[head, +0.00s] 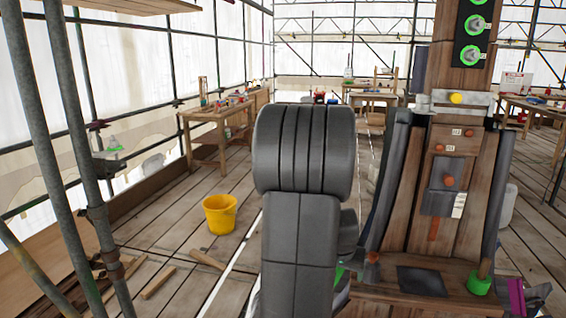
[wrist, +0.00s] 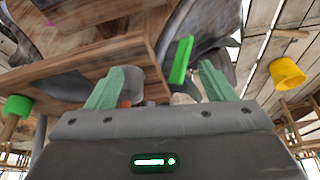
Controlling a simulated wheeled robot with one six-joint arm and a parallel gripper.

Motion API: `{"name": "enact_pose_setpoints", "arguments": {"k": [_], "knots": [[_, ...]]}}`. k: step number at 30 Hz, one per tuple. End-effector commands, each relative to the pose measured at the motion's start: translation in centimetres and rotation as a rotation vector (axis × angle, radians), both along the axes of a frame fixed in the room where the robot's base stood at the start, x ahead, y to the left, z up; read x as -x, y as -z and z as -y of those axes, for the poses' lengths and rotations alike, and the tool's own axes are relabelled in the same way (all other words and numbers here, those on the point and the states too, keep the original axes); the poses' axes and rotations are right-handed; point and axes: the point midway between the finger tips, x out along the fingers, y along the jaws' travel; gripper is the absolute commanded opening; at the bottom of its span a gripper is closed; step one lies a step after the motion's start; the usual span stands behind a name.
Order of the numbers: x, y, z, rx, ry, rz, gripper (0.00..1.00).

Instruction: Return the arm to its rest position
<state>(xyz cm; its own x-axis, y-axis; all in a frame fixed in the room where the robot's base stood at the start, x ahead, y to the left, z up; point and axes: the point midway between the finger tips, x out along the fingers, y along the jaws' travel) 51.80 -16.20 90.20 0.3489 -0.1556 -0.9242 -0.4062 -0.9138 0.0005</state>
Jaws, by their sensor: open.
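My gripper (wrist: 163,88) shows in the wrist view with its two pale green fingers spread apart and nothing held between them. A green block-like piece (wrist: 181,60) shows beyond the gap between the fingers; I cannot tell what it belongs to. In the head view my dark grey arm rises in the middle of the picture and hides the gripper. The wooden spire structure (head: 395,210) stands just right of the arm, with a wooden ledge (head: 370,297) at its foot. The ledge's wood also shows close beyond the fingers in the wrist view (wrist: 85,60).
A green-based tool with a wooden handle (head: 479,285) stands on the ledge's right. A yellow bucket (head: 220,214) stands on the plank floor at left, near loose wood pieces. Scaffold poles (head: 50,150) line the left. A workbench (head: 205,118) stands behind. Floor around the bucket is mostly clear.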

Motion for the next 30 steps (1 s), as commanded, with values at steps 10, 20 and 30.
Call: {"name": "enact_pose_setpoints", "arguments": {"k": [10,20,30], "knots": [[-2.1,3.8,-5.9,-0.001,-0.158,-0.003,0.76],[-3.0,7.1,-9.9,-0.001,-0.26,-0.002,0.76],[-3.2,7.8,-10.9,0.0,-0.285,0.0,0.76]]}}
